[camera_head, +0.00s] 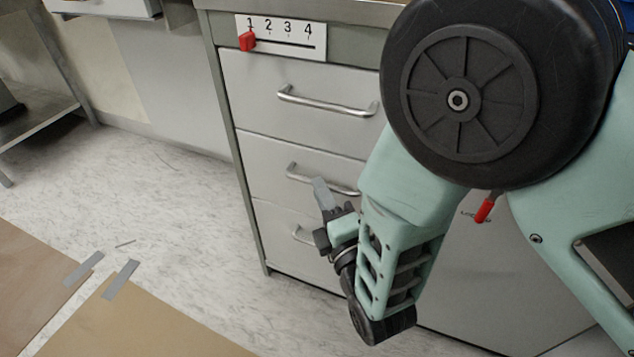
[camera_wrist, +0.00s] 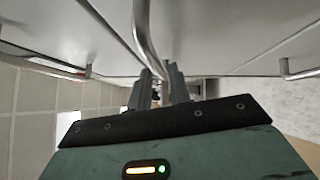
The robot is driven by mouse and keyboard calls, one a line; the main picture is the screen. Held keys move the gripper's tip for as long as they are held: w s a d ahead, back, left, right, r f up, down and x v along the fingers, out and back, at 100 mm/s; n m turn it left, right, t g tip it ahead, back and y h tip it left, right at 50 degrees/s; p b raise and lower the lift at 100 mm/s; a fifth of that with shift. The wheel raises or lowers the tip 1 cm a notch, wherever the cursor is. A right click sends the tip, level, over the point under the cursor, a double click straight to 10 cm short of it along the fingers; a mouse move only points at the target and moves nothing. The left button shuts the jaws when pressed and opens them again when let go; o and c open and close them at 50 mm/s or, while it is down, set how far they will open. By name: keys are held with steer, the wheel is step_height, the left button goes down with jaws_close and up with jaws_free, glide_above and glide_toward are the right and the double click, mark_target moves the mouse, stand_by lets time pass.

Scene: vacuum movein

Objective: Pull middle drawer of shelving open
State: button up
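The shelving (camera_head: 290,75) is a grey drawer unit with three stacked drawers, each with a metal bar handle. The middle drawer (camera_head: 262,160) looks flush with its neighbours. Its handle (camera_head: 300,176) is partly hidden behind my gripper (camera_head: 322,190). In the wrist view, the middle handle's bar (camera_wrist: 143,30) runs down between the two fingers of my gripper (camera_wrist: 160,82). The fingers are close together with the bar between them, so the gripper looks shut on it. My forearm hides the right part of the middle and lower drawers.
The top drawer handle (camera_head: 325,103) and the partly hidden bottom handle (camera_head: 302,236) are close by. A numbered slider panel (camera_head: 290,50) with a red knob sits above. The marble-look floor (camera_head: 170,210) is clear left of the unit. Cardboard sheets (camera_head: 140,325) lie at lower left.

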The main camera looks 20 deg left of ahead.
steer(key=shift+x, duration=1.6)
jaws_close()
